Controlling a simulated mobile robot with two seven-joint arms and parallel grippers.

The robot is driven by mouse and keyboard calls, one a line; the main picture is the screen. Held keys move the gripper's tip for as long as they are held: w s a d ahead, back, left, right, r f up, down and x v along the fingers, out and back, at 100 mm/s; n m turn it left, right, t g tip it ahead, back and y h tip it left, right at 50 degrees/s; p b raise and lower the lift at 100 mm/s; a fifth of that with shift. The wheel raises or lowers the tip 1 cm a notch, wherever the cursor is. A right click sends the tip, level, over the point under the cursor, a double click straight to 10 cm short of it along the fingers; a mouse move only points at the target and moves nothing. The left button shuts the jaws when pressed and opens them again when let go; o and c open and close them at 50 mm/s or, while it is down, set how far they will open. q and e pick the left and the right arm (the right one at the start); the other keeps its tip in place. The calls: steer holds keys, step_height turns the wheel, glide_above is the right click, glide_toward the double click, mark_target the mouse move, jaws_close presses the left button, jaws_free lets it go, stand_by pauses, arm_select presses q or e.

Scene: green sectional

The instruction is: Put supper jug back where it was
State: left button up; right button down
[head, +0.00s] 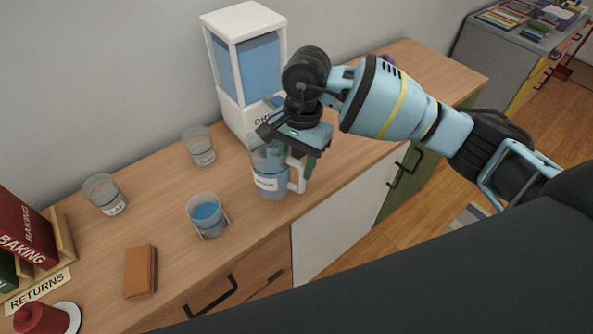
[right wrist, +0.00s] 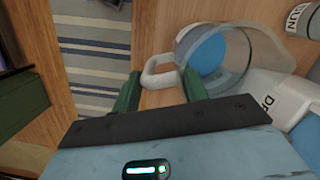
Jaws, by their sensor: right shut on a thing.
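The clear jug (head: 268,183) with a white label and white handle stands on the wooden counter in the head view, in front of the dispenser. I cannot read its label. In the right wrist view the jug (right wrist: 240,62) shows a blue liquid inside, with its white handle (right wrist: 157,72) between my fingers. My right gripper (head: 300,163) is shut on the jug at its handle side; its green fingers also show in the right wrist view (right wrist: 160,90). Whether the jug's base touches the counter is hard to tell. My left gripper is not in view.
A white-framed dispenser (head: 226,88) with blue contents stands behind. Clear cups stand left of the jug: one with blue liquid (head: 207,218), others at the back (head: 199,146) and left (head: 104,194). A brown block (head: 140,271), a RETURNS sign (head: 38,289) and red books (head: 22,232) are further left.

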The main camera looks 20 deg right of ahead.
mark_target(296, 186)
steer(key=shift+f, duration=1.6)
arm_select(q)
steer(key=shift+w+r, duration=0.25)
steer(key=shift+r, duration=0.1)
arm_select(e)
steer(key=shift+f, duration=0.1)
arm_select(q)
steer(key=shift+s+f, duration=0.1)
arm_select(e)
steer(key=shift+f, duration=0.1)
steer(key=c, duration=0.8)
jaws_free()
steer(key=shift+f, duration=0.1)
steer(key=shift+o, duration=0.2)
steer(key=shift+r, duration=0.2)
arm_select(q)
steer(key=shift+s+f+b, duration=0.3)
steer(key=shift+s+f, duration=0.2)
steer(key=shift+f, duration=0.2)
arm_select(e)
step_height(296, 186, up, 12)
steer(key=w+d, duration=0.1)
steer(key=shift+d, duration=0.2)
steer(key=shift+f, duration=0.1)
